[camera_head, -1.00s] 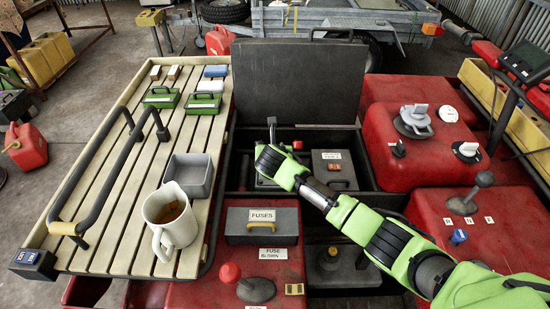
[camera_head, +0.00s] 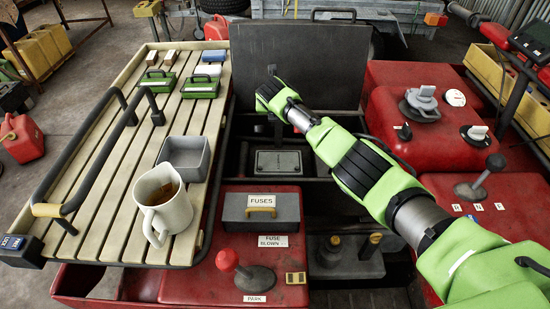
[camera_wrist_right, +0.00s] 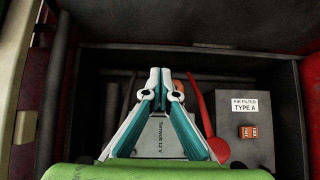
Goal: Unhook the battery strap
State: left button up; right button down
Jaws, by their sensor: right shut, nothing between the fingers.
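The battery (camera_head: 278,162) sits in the open bay as a grey-topped block with dark edges. In the right wrist view its grey top (camera_wrist_right: 158,138) shows "12 V" lettering between my fingers. My right gripper (camera_head: 272,71) is above the bay in front of the raised lid, apart from the battery. In the right wrist view the right gripper (camera_wrist_right: 160,76) is shut, with its fingertips together and nothing between them. A long red piece (camera_wrist_right: 203,120) lies right of the fingers; I cannot tell whether it is the strap. The fingers hide part of the battery. My left gripper is not in view.
The dark lid (camera_head: 298,70) stands open behind the bay. An air filter box (camera_wrist_right: 245,130) is right of the battery. A fuse box (camera_head: 261,212) and a red-knobbed lever (camera_head: 229,262) are in front. A mug (camera_head: 166,203) stands on the slatted rack (camera_head: 110,215) at left.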

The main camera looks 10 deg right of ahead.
jog(key=shift+w+f+b, duration=0.1)
jog(key=shift+w+b, duration=0.25)
dwell(0.4)
